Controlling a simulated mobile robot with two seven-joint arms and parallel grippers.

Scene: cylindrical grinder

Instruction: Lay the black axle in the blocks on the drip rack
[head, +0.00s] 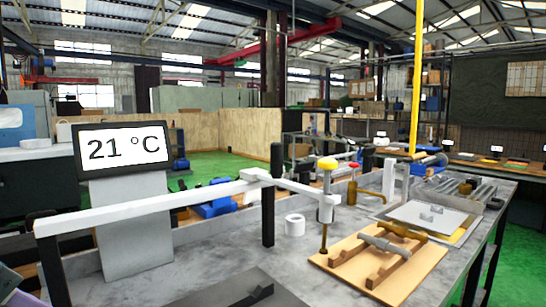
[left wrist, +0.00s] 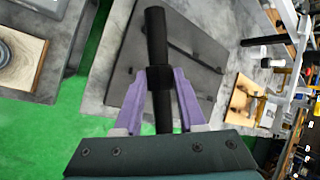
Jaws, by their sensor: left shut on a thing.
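The black axle (left wrist: 156,35) is in my left gripper (left wrist: 160,80), whose purple fingers are shut on its thicker middle in the left wrist view. The axle's far end points to the top of that view and its near end lies between the fingers. Behind it is a dark grey plate (left wrist: 188,30) with small dark blocks (left wrist: 205,47), which looks like the drip rack. The axle appears above the plate, not in the blocks; the height is hard to judge. In the head view part of this plate (head: 225,292) shows at the bottom edge. My right gripper is not in view.
A wooden board (head: 420,265) with a grey shaft on wooden blocks lies on the bench at the right. A white rail (head: 150,208), a black post (head: 268,215) and a 21 °C display (head: 123,148) stand near the plate.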

